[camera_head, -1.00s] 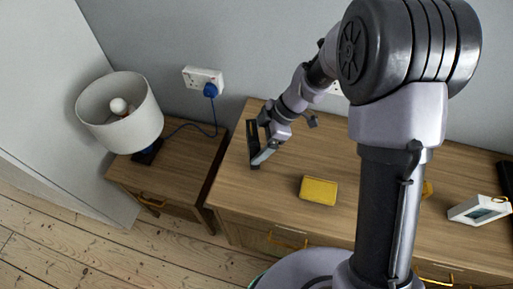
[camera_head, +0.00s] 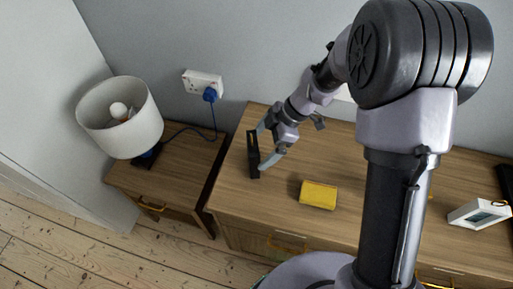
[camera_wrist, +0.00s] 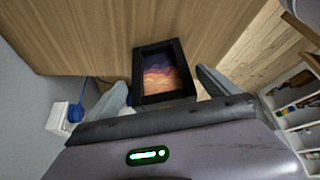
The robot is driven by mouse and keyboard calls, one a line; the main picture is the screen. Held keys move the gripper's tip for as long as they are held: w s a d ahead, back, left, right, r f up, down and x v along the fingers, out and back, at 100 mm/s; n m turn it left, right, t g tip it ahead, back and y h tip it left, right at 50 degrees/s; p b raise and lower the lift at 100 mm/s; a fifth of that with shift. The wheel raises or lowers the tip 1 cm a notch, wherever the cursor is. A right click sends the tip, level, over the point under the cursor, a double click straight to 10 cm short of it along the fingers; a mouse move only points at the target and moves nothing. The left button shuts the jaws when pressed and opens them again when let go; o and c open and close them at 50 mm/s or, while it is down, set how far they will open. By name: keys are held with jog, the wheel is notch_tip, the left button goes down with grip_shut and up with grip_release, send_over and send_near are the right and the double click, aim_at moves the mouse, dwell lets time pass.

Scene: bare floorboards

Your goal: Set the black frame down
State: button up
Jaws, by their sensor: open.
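The black frame (camera_head: 253,155) stands on the left end of the wooden dresser top, seen nearly edge-on in the head view. In the wrist view the black frame (camera_wrist: 163,73) shows its front, with an orange and purple picture inside a thick black border. My gripper (camera_head: 264,150) is open just to the right of and above the frame in the head view. In the wrist view its two fingers (camera_wrist: 163,85) are spread, one to each side of the frame. The frame's lower part is partly hidden behind the gripper body in the wrist view.
A yellow box (camera_head: 318,195) lies on the dresser (camera_head: 285,215) right of the frame. A white frame (camera_head: 480,214) stands at the far right. A lamp (camera_head: 120,117) stands on the lower nightstand at left. A wall socket (camera_head: 203,84) with blue plug is behind.

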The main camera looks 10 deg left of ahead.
jog(key=s+d+r+m+t+h+p, duration=0.15)
jog(key=d+r+m, duration=0.25)
jog(key=r, duration=0.5)
jog(key=s+d+r+m+t+p, duration=0.15)
jog(key=d+r+m, duration=0.25)
jog(key=r, duration=0.5)
jog(key=s+d+r+m+t+h, duration=0.1)
jog(key=s+d+r+m+t, duration=0.1)
jog(key=s+m, duration=0.5)
jog(key=s+d+r+m+t+h, duration=0.1)
jog(key=s+d+r+m, duration=0.3)
jog(key=s+m, duration=0.4)
jog(key=shift+s+d+r+m+t+b, duration=0.15)
jog(key=shift+m+t+b, duration=0.35)
jog(key=shift+m, duration=0.7)
jog(key=shift+f, duration=0.25)
